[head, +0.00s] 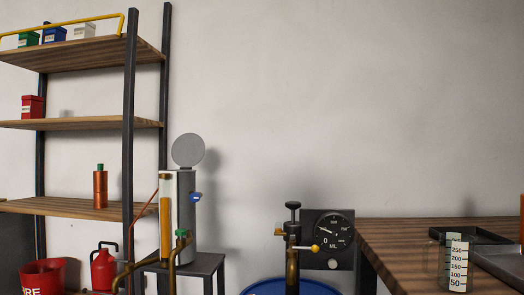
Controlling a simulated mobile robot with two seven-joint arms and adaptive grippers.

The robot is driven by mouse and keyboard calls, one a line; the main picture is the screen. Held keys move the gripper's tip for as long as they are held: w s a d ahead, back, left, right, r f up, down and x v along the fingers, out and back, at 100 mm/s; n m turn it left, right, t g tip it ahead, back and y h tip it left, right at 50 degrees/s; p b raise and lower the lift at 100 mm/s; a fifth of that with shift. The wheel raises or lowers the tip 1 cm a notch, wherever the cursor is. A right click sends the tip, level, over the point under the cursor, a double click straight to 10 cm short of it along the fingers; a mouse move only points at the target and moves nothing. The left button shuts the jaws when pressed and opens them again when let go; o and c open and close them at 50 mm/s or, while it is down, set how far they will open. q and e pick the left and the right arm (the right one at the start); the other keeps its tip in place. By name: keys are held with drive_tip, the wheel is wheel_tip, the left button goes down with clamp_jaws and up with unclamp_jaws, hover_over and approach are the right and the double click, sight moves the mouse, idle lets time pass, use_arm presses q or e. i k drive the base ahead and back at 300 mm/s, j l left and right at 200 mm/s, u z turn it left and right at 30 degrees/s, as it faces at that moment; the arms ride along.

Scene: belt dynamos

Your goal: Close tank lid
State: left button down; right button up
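Neither of my grippers shows in the head view.
The tank stands on a dark stool (210,262). A wooden shelf rack (90,124) with small boxes is at left. A red bucket (42,277) and red can (104,268) are low left. A pump with a gauge (333,230) is right, before a wooden table (400,240).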

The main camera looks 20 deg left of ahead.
sight(188, 150)
drive_tip(key=j+z, duration=0.2)
drive_tip(key=z, duration=0.25)
drive_tip(key=j+z, duration=0.2)
drive_tip(key=z, duration=0.2)
drive_tip(key=j+z, duration=0.15)
drive_tip(key=z, duration=0.3)
drive_tip(key=k+j+z, duration=0.15)
drive_tip(key=j+z, duration=0.2)
drive_tip(key=k+j+z, duration=0.15)
drive_tip(key=z, duration=0.2)
drive_tip(key=k+j+z, duration=0.2)
drive_tip(key=j+z, duration=0.2)
drive_tip(key=k+j+z, duration=0.15)
drive_tip(key=k+z, duration=0.75)
drive_tip(key=k+j+u, duration=0.3)
drive_tip(key=k, duration=0.15)
drive_tip(key=k+j+u, duration=0.3)
drive_tip(key=k, duration=0.15)
drive_tip(key=k+l, duration=0.05)
